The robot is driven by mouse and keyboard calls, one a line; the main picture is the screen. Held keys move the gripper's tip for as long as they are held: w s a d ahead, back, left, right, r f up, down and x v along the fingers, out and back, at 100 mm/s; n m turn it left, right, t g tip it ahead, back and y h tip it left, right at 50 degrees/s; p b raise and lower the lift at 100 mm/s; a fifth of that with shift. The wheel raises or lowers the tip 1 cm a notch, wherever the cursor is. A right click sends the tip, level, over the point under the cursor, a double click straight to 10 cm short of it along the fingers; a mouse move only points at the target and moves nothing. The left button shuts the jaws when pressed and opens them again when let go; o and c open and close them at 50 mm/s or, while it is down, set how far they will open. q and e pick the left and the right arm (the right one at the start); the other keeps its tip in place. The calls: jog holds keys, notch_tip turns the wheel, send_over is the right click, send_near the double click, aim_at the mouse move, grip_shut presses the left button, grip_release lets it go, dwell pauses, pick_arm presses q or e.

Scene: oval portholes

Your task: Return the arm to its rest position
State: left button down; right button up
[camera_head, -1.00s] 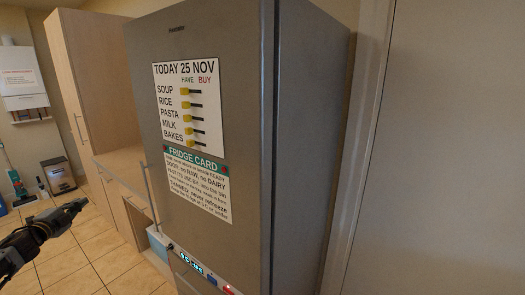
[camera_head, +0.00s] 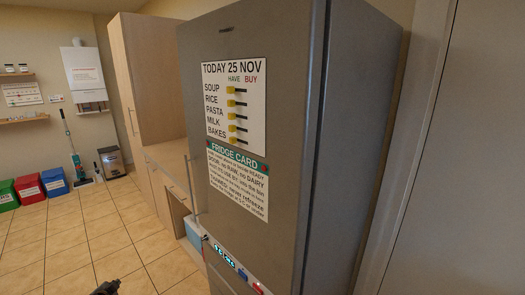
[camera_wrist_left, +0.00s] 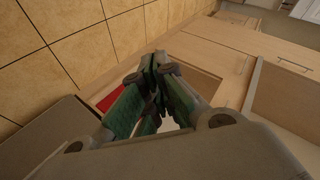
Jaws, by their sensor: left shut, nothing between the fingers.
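My left gripper (camera_head: 106,287) shows only as a small dark tip at the bottom edge of the head view. In the left wrist view, its green-padded fingers (camera_wrist_left: 155,85) come together with nothing between them, so it is shut and empty. It hangs in free air, apart from the fridge (camera_head: 262,60). My right gripper is in neither view.
The fridge carries a list (camera_head: 234,105) with yellow sliders and a fridge card (camera_head: 238,182). Tall wooden cabinets (camera_head: 150,80) stand left of it. Green, red and blue bins (camera_head: 54,182) stand at the far left. The tiled floor (camera_head: 90,235) is clear.

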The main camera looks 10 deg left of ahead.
pick_arm(q)
jog(key=s+d+f+n+g+h, duration=0.1)
jog(key=s+d+f+g+h, duration=0.15)
jog(key=s+d+f, duration=1.15)
jog(key=s+d+f+n+g+h, duration=0.1)
jog(key=s+d+f+g, duration=0.2)
jog(key=s+d+f, duration=1.1)
jog(key=s+d+f+g+h, duration=0.1)
jog(key=s+d+f, duration=0.3)
jog(key=s+d, duration=0.4)
jog(key=s+d+f+g+h, duration=0.1)
jog(key=s+d+f, duration=0.3)
jog(key=s+d, duration=0.4)
jog(key=shift+s+d+n, duration=0.35)
jog(key=shift+s+n, duration=0.05)
jog(key=shift+s, duration=0.75)
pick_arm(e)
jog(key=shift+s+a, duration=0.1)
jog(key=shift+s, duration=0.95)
